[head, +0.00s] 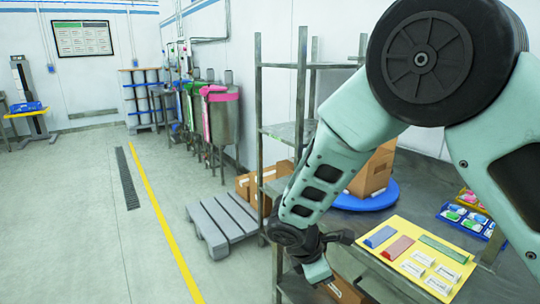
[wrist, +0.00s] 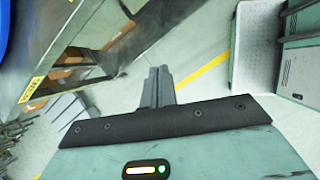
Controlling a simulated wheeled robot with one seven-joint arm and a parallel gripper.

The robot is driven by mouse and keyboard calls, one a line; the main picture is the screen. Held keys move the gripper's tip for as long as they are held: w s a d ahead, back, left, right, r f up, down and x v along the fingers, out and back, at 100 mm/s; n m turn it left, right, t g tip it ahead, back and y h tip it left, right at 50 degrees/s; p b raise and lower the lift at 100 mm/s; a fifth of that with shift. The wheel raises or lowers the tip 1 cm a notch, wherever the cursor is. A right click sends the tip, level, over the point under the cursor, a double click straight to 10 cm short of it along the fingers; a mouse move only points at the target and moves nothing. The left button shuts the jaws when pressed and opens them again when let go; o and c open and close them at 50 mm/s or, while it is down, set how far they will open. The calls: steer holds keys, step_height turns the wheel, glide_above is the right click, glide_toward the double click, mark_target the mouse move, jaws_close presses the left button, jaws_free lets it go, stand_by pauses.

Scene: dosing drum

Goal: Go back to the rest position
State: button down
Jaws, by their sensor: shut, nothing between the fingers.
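My gripper (wrist: 158,88) shows in the wrist view with its two fingers pressed together and nothing between them. It points out over the open floor beside a grey shelf rack. In the head view my arm reaches down from the upper right and bends at the wrist in front of the bench. The gripper end there is low, at the left edge of the bench, and its fingertips are hard to make out.
A yellow mat (head: 455,264) on the bench holds coloured bars and white boxes. Beyond it are a blue tray (head: 448,217) with small packs and a cardboard box (head: 375,172) on a blue disc (head: 366,203).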

steer(key=s+r+m+y, duration=0.2)
steer(key=s+r+m, duration=0.2)
steer(key=s, duration=0.4)
steer(key=s+r+m+g+y, duration=0.1)
steer(key=s+r+m, duration=0.3)
steer(key=s, duration=0.4)
steer(key=s+d+r+m+g+y, duration=0.1)
steer(key=s+r+m, duration=0.3)
steer(key=s, duration=0.5)
step_height(320, 180, up, 2)
steer(key=shift+r+y, duration=0.15)
steer(key=shift+y, duration=0.75)
steer(key=shift+d, duration=0.1)
